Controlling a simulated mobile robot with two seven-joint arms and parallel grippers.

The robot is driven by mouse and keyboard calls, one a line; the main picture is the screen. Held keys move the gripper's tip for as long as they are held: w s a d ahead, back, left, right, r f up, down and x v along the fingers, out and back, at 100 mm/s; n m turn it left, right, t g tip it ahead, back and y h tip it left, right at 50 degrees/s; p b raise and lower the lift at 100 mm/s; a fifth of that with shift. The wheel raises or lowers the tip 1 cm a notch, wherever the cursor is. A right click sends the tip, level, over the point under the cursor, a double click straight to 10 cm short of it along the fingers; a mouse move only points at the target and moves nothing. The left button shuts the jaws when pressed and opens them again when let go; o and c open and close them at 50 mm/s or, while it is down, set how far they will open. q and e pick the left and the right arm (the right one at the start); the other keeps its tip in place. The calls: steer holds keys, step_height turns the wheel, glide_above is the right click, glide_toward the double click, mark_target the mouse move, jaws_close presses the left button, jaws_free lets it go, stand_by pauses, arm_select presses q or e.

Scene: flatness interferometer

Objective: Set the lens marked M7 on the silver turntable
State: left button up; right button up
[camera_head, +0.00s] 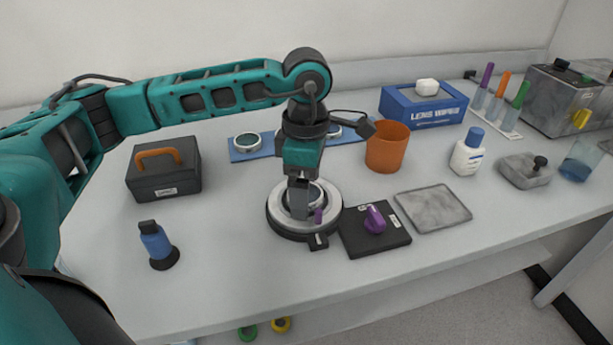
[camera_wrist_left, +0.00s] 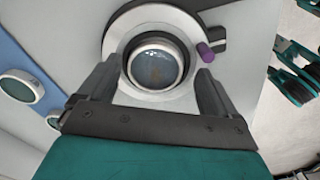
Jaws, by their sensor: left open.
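The silver turntable (camera_head: 274,213), a pale ring on a dark base, stands mid-table; it also shows in the left wrist view (camera_wrist_left: 190,30). A round lens (camera_wrist_left: 155,65) in a pale rim sits on its middle. No marking is readable on the lens, so I cannot tell if it is M7. My left gripper (camera_head: 300,212) points down over the turntable. In the left wrist view its open fingers (camera_wrist_left: 155,88) stand either side of the lens, with gaps between. In the head view the gripper partly hides the lens. My right gripper is not in view.
A blue strip (camera_head: 270,152) behind the turntable holds more lenses, one (camera_head: 247,142) at its left. A black pad (camera_head: 362,243) with a purple item (camera_head: 374,219) lies close right. An orange cup (camera_head: 386,148) stands behind right.

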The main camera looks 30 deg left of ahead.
arm_select(q)
step_height(320, 180, up, 12)
steer(key=p, duration=0.1)
steer(key=shift+a, duration=0.2)
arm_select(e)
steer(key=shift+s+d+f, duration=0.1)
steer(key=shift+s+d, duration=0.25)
arm_select(q)
steer(key=shift+w+f, duration=0.1)
steer(key=shift+f, duration=0.05)
